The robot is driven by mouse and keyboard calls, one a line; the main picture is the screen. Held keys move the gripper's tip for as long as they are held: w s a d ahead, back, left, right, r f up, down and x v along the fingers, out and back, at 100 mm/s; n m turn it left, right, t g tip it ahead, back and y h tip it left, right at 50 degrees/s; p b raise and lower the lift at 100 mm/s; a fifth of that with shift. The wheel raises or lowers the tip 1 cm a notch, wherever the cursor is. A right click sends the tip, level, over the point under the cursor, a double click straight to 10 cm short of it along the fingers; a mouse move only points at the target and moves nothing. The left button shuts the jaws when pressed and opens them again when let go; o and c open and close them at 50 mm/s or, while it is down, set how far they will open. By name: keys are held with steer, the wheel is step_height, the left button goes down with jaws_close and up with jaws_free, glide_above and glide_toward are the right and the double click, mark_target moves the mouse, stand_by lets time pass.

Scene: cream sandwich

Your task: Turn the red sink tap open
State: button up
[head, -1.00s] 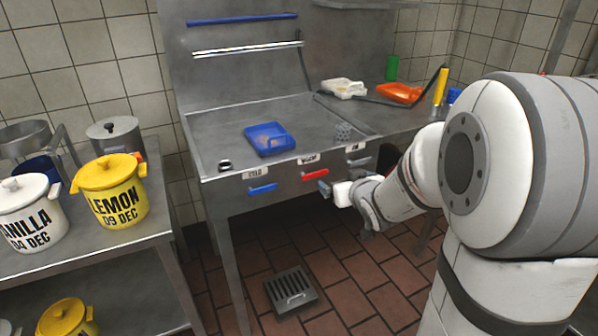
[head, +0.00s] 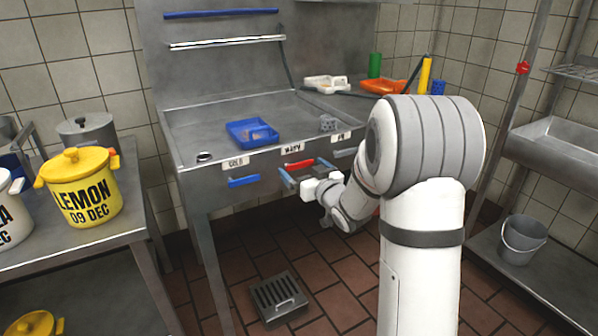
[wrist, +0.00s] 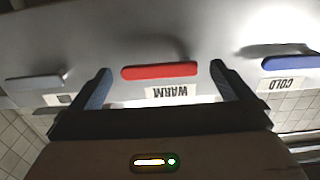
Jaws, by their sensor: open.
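A red handle (head: 299,163) sits on the front panel of the steel counter, under a WARM label. It also shows in the wrist view (wrist: 160,71) as a horizontal bar in the middle. My gripper (head: 307,171) is open in front of it. In the wrist view my gripper (wrist: 160,69) has one finger beyond each end of the red handle, with a gap on both sides. Contact does not show. A small red tap-like fitting (head: 522,67) is on the wall post at the right, above a steel sink basin (head: 560,140).
A blue handle (head: 243,181) labelled COLD is left of the red one; a grey handle (head: 345,152) is to its right. A blue tray (head: 252,131) lies on the counter. A floor grate (head: 279,299) and a bucket (head: 522,238) are below.

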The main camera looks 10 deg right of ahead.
steer(key=shift+w+a, duration=0.1)
steer(key=shift+w, duration=0.2)
steer(key=shift+c, duration=0.6)
